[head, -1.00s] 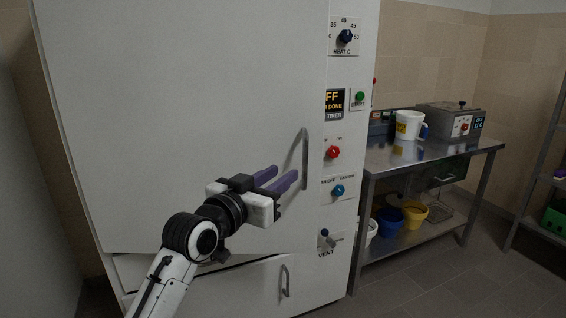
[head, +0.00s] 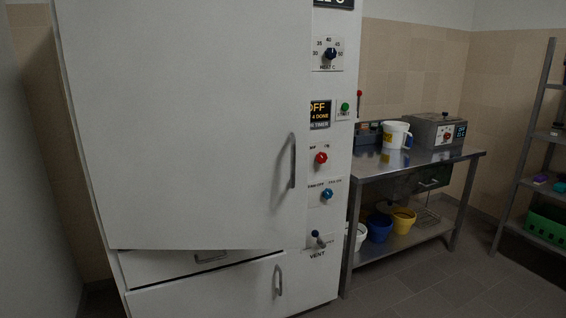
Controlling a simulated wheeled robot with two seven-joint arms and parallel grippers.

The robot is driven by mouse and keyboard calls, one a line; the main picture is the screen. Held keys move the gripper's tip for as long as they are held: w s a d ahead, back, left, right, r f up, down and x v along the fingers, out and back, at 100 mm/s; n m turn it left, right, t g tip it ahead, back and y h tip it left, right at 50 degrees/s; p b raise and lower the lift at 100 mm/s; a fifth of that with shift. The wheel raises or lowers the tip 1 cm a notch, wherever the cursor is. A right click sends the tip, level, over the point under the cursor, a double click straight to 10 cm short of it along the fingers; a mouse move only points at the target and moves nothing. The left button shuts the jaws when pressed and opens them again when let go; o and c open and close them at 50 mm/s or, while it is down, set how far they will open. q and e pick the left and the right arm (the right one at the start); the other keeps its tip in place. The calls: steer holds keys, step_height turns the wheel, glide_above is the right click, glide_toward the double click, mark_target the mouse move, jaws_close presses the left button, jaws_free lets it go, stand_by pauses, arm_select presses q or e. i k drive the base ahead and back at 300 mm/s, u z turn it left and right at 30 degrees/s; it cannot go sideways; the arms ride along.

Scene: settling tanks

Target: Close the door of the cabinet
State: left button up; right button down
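The large white upper door (head: 190,120) of the cabinet (head: 325,235) fills the left and middle of the head view. Its vertical grey handle (head: 292,160) is near its right edge. The door looks ajar: its lower edge is not parallel to the panels below, and its right edge covers part of the control panel's lettering. How wide the gap is cannot be told. Below it are a drawer handle (head: 210,257), partly hidden by the door, and a lower panel (head: 220,290) with its own handle (head: 279,280). Neither gripper is in view.
The control panel with a red knob (head: 321,158) and blue knob (head: 327,194) is right of the door. A steel table (head: 420,158) with a white jug (head: 396,135) stands to the right, a shelf rack (head: 540,130) farther right. Floor (head: 420,275) is clear at front right.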

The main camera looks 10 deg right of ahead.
mark_target(193, 117)
steer(key=u, duration=0.7)
steer(key=i, duration=0.85)
steer(key=z, duration=0.85)
